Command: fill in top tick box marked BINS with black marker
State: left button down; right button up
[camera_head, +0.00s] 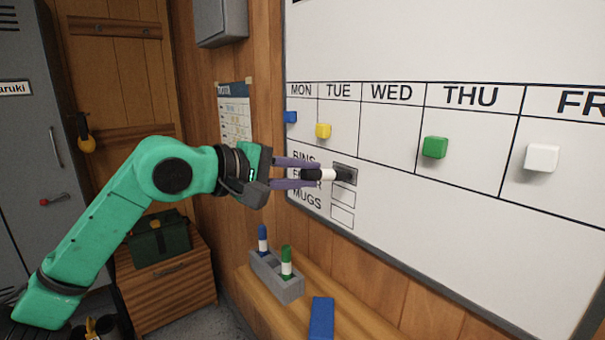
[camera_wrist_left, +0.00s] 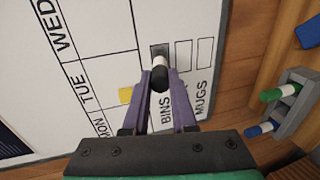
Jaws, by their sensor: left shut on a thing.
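My left gripper (camera_head: 300,173) is shut on a black marker (camera_head: 327,174) with a white band, held level with its tip at the whiteboard. In the left wrist view, the marker (camera_wrist_left: 160,76) sits between the purple fingers. The top tick box (camera_head: 346,165), in line with BINS (camera_head: 303,157), looks grey over most of its area, and the marker's tip is in front of it. I cannot tell whether the tip touches. The two boxes below, the middle (camera_head: 343,197) and bottom one (camera_head: 342,217), look white. The middle label is partly hidden by the gripper. My right gripper is not in view.
A grey holder (camera_head: 284,284) with blue and green markers stands on the wooden ledge below, beside a blue block (camera_head: 321,318). Blue, yellow (camera_head: 323,130), green (camera_head: 434,147) and white (camera_head: 541,157) magnets are on the whiteboard (camera_head: 450,230).

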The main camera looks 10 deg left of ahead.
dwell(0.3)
pick_arm(q)
jog(key=shift+w+a, duration=0.3)
jog(key=shift+a, duration=0.1)
dwell(0.3)
jog(key=shift+w+a, duration=0.3)
jog(key=shift+a, duration=0.05)
jog(key=shift+w+a, duration=0.1)
jog(key=shift+w+a, duration=0.25)
